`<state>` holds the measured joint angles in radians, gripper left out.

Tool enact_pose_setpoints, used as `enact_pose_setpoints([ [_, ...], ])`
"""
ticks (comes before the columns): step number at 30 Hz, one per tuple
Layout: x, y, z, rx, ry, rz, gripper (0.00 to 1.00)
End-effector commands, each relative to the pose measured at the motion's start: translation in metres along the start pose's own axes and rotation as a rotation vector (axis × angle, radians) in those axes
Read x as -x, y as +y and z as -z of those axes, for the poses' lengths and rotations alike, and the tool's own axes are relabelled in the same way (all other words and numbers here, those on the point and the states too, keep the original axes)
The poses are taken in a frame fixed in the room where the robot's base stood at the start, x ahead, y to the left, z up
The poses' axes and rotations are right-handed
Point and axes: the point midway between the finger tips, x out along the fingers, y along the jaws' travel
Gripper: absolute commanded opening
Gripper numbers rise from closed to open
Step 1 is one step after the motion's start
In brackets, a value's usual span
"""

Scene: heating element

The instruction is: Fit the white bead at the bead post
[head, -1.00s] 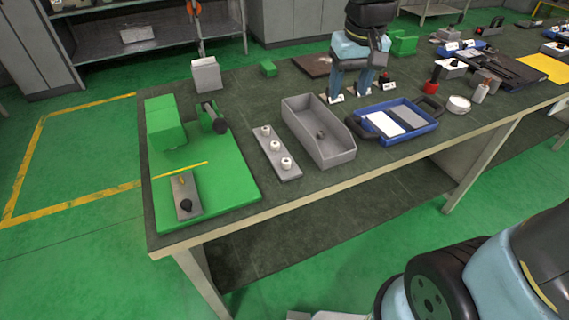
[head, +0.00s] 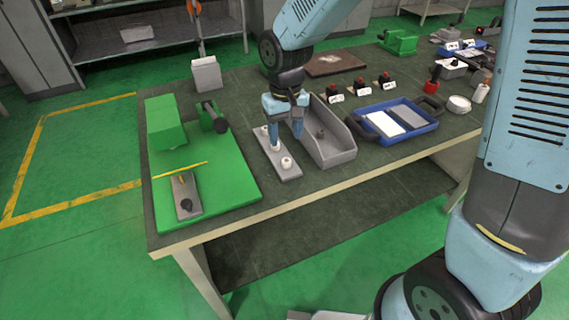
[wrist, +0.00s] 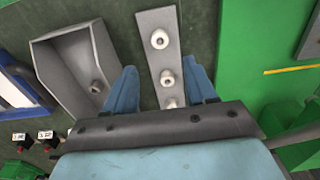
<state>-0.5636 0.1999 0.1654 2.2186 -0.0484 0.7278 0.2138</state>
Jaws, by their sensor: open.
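Three white beads stand in a row on a grey strip (head: 287,174). The nearest bead (head: 286,163) is clear of my gripper; the far one is largely hidden by a finger in the head view. In the wrist view the beads (wrist: 160,39) (wrist: 167,77) (wrist: 170,102) all show. My gripper (head: 286,140) is open and empty, pointing down over the strip, its fingers on either side of the row near the middle bead (head: 277,147). A grey plate (head: 185,196) with a small brass-coloured post and a black knob lies on the green board (head: 229,189). I cannot tell which part is the bead post.
A grey bin (head: 333,157) with a small piece inside stands close right of my gripper. A thin yellow rod (head: 180,170) crosses the green board. A green block (head: 165,122) and a dark-handled clamp (head: 213,116) stand behind. A blue tray (head: 423,127) is farther right.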

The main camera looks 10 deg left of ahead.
Motion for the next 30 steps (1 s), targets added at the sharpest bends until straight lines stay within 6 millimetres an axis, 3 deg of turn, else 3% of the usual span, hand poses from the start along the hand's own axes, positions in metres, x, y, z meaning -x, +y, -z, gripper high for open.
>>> enact_pose_setpoints([
  [3, -0.016, 0.000, 0.000, 0.001, -0.002, -0.001, 0.56],
  [11, -0.031, -0.001, 0.000, 0.001, 0.000, 0.000, 0.56],
  [21, -0.072, -0.003, -0.001, 0.001, 0.000, 0.000, 0.56],
  [30, -0.078, -0.003, -0.001, 0.001, 0.002, 0.000, 0.56],
])
